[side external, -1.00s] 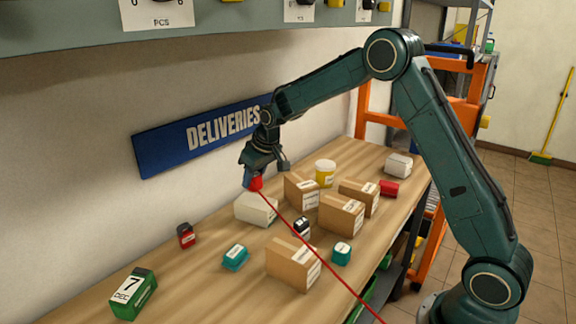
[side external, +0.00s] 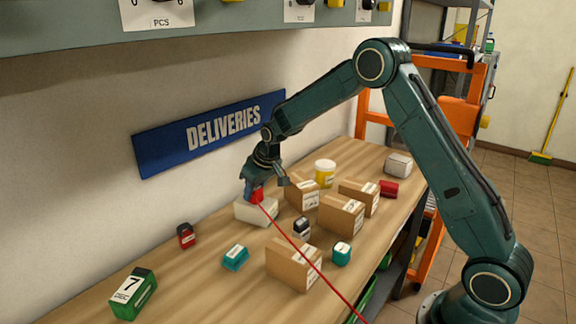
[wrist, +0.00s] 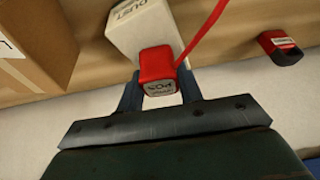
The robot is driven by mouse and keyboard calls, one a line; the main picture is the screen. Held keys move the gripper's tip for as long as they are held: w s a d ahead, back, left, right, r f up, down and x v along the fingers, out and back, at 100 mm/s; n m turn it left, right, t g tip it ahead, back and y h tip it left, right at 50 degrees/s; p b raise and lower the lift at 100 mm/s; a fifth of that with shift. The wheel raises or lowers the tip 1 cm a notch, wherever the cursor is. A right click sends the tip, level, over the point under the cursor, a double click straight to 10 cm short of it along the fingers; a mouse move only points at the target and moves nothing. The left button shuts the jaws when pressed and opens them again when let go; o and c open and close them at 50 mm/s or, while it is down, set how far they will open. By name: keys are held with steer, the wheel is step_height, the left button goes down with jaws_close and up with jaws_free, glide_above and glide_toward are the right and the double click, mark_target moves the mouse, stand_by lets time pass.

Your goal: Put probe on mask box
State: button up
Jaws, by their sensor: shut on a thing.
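A red probe (side external: 257,196) with a red cable trailing from it is between the fingers of my gripper (side external: 256,189). In the wrist view, the probe (wrist: 157,62) shows a white label on its near face, and my gripper (wrist: 159,88) has one finger on each side of it. The white mask box (side external: 250,213) lies on the bench directly below the probe. In the wrist view, the box (wrist: 142,28) reads "DUST" and sits just beyond the probe. The probe is at or very close to the box top; I cannot tell whether they touch.
The red cable crosses the front carton. The wall is close behind.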

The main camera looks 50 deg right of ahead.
steer(key=o, duration=1)
steer(key=shift+r, duration=0.1)
steer(key=v, duration=1.2)
steer(key=shift+s, duration=0.1)
